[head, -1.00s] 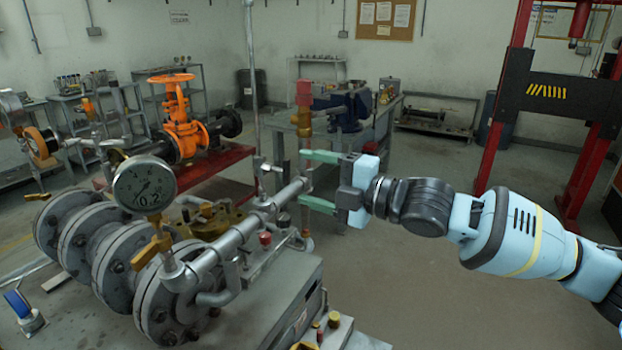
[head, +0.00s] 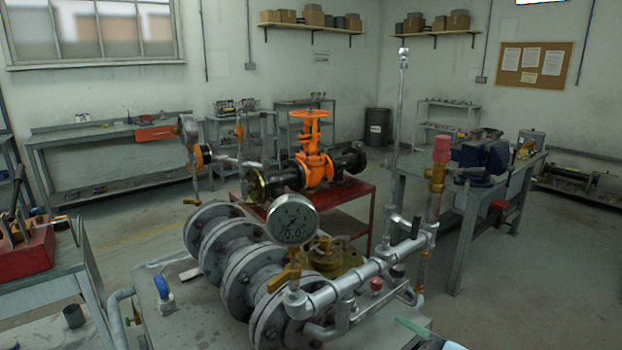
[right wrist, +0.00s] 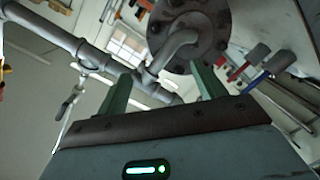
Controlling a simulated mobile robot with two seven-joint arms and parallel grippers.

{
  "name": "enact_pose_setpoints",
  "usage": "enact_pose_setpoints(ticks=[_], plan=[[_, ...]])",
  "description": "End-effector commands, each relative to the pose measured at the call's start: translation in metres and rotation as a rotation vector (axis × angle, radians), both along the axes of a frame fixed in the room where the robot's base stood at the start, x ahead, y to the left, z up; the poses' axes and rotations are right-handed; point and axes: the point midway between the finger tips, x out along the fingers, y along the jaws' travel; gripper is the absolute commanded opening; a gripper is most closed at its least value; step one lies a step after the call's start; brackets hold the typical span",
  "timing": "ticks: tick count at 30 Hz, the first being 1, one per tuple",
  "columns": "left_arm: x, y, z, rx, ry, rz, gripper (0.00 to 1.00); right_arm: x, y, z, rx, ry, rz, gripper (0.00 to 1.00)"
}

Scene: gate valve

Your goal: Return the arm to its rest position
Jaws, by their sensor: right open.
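My right gripper shows in the right wrist view (right wrist: 162,72) with its two green fingers apart and nothing between them. Grey pipework and a round bolted flange (right wrist: 188,35) lie beyond the fingers. In the head view only a green fingertip (head: 410,328) of it shows at the bottom edge, in front of the pipe assembly; the rest of that arm is almost all out of frame. My left gripper is in neither view.
A flanged pipe assembly (head: 245,270) with a gauge (head: 292,220) stands close in front. A tall red-capped brass fitting (head: 440,165) rises at its right. Behind are an orange valve (head: 314,150) on a red stand and a grey workbench (head: 470,200). Open floor lies at the right.

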Motion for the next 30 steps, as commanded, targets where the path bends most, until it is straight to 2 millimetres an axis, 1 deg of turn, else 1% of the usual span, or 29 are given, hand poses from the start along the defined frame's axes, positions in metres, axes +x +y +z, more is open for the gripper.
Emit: enact_pose_setpoints(ticks=[1, 6, 8, 11, 14, 17, 18, 20, 21, 23, 24, 27, 30], plan=[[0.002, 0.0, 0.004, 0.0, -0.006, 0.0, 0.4, -0.011, 0.004, -0.016, 0.041, 0.052, -0.018, 0.69], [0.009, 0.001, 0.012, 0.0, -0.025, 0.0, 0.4, -0.047, 0.009, -0.067, 0.162, 0.212, -0.099, 0.69], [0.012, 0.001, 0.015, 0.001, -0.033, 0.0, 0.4, -0.061, 0.008, -0.084, 0.202, 0.269, -0.135, 0.69], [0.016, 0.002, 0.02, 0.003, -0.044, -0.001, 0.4, -0.088, 0.006, -0.114, 0.266, 0.366, -0.202, 0.69], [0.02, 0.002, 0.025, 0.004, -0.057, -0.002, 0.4, -0.118, 0.002, -0.143, 0.321, 0.463, -0.279, 0.69], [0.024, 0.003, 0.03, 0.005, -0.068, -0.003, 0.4, -0.152, -0.004, -0.171, 0.373, 0.561, -0.365, 0.69], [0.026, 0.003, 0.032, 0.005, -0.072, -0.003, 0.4, -0.166, -0.007, -0.181, 0.392, 0.599, -0.402, 0.69], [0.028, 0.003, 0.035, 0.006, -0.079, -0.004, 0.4, -0.19, -0.013, -0.197, 0.417, 0.657, -0.46, 0.69], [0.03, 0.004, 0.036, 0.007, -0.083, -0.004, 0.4, -0.206, -0.016, -0.207, 0.432, 0.694, -0.501, 0.69], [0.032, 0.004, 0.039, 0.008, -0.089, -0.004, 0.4, -0.232, -0.022, -0.221, 0.453, 0.749, -0.561, 0.69], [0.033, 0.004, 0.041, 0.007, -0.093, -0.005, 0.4, -0.249, -0.026, -0.23, 0.463, 0.784, -0.601, 0.69], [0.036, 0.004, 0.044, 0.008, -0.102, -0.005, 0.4, -0.287, -0.036, -0.247, 0.481, 0.856, -0.691, 0.69], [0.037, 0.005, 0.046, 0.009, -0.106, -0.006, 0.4, -0.316, -0.043, -0.258, 0.491, 0.907, -0.759, 0.69]])
